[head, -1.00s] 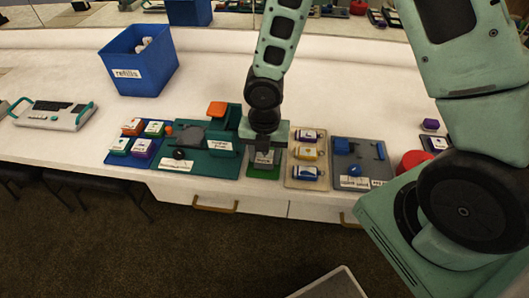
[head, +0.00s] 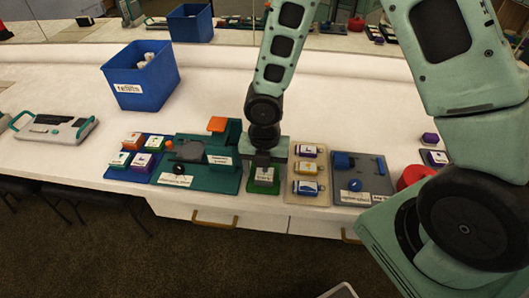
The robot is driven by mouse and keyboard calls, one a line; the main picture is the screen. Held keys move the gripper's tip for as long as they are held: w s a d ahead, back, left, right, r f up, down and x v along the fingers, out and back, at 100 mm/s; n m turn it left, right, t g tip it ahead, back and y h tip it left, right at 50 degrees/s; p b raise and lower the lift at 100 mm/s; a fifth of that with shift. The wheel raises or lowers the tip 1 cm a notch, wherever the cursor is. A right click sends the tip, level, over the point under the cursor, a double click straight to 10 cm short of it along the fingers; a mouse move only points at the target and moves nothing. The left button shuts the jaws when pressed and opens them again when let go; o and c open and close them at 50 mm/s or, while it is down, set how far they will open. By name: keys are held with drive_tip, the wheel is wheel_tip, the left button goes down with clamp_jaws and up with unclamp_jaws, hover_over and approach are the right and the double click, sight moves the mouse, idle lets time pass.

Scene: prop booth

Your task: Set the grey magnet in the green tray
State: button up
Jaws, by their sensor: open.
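The green tray (head: 263,191) is a small tray at the front of the counter, between the teal station and the beige tray. My gripper (head: 264,166) is directly over it, pointing down, with its jaws open. A small grey block with a pale label, which looks like the grey magnet (head: 264,175), shows at the tray between the fingers. The gripper and arm hide its upper part and the back of the tray. I cannot tell whether the fingers touch it.
Left are a teal station (head: 222,180) and a blue tray (head: 127,173) of labelled blocks. Right are a beige tray (head: 308,200) with several small items and a grey-blue tray (head: 365,195). A blue bin (head: 140,80) stands behind; the counter around it is clear.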

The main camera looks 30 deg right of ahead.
wheel_tip(320, 180, up, 17)
drive_tip(key=p, duration=0.5)
drive_tip(key=s+a+r+m, duration=0.3)
drive_tip(key=s+r+m, duration=0.1)
drive_tip(key=s+m, duration=0.4)
drive_tip(key=s+a+r+m, duration=0.3)
drive_tip(key=s+m, duration=0.6)
drive_tip(key=m, duration=0.4)
drive_tip(key=shift+a+r+y, duration=0.15)
drive_tip(key=shift+r+y, duration=0.15)
drive_tip(key=shift+r, duration=0.05)
